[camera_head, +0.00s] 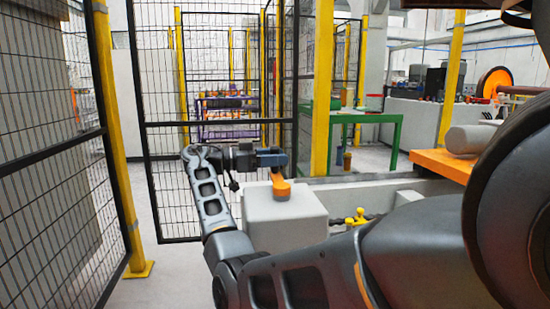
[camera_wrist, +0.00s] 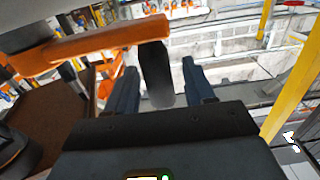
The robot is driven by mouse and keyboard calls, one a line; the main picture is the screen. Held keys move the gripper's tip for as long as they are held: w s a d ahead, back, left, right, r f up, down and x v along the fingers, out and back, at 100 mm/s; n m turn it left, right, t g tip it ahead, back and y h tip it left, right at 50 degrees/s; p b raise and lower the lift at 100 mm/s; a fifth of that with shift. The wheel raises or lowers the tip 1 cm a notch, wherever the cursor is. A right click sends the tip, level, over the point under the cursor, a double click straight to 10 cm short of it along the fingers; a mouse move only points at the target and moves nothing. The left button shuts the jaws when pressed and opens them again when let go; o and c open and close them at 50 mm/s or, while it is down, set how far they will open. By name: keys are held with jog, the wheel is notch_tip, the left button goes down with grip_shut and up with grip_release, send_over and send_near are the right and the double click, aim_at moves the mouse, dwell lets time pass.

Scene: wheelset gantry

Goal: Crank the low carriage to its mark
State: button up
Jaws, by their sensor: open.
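The orange crank arm (camera_head: 281,187) stands on top of a pale grey box (camera_head: 285,215) in the head view. In the wrist view the crank arm (camera_wrist: 95,46) runs across the upper left, and its dark handle (camera_wrist: 155,75) sticks out from its right end. My gripper (camera_head: 272,157) is at the crank in the head view. In the wrist view my gripper (camera_wrist: 160,72) is open, with one finger on each side of the handle. A gap shows beside the right finger; contact on the left is unclear. I cannot make out the low carriage or its mark for certain.
An orange platform (camera_head: 440,163) with a grey cylinder (camera_head: 470,139) stands at the right, partly behind my arm. Yellow fittings (camera_head: 356,218) sit low right of the box. Black mesh fencing (camera_head: 205,90) with yellow posts is behind and left. A green table (camera_head: 365,117) stands farther back.

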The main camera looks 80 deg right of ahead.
jog(key=p+v, duration=0.1)
jog(key=v, duration=0.6)
jog(key=shift+w+a, duration=0.2)
jog(key=shift+w, duration=0.2)
